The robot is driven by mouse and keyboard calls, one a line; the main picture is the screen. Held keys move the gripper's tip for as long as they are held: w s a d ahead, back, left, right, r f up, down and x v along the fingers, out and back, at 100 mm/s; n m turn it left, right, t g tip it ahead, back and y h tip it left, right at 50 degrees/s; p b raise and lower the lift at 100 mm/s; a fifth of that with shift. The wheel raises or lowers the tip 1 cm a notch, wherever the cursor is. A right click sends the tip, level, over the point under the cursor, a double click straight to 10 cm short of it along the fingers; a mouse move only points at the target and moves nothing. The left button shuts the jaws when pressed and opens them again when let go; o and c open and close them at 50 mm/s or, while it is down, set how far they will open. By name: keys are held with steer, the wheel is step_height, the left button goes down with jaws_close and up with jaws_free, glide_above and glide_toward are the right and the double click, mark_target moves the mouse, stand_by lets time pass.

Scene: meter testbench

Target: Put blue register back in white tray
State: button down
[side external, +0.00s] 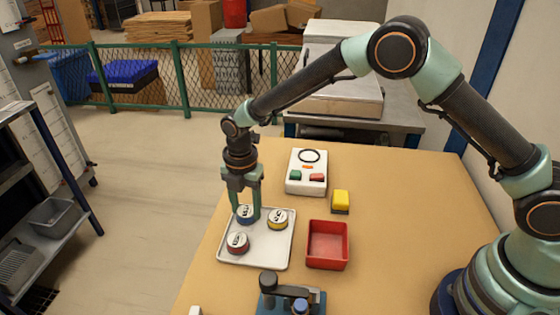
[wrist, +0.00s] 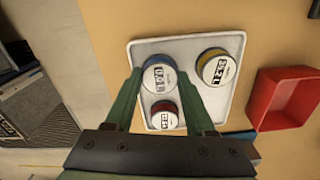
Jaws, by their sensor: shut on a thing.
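The blue register (side external: 245,212), a round piece with a white numbered face, is between the fingers of my gripper (side external: 245,208). In the wrist view the blue register (wrist: 159,75) shows between the two green fingers of my gripper (wrist: 160,90). My gripper is shut on it. It is over the upper left part of the white tray (side external: 256,262); I cannot tell whether it touches the tray floor. A yellow register (side external: 277,219) and a red register (side external: 238,243) sit in the same tray, apart from each other.
A red open bin (side external: 327,246) stands right of the tray. A white box with green and red buttons (side external: 307,172) and a yellow block (side external: 341,201) lie behind. A dark blue-grey device (side external: 290,296) is at the front. The table's right side is clear.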

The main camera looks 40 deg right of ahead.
steer(key=shift+f, duration=0.2)
steer(key=shift+c, duration=1.2)
jaws_free()
steer(key=shift+f, duration=0.1)
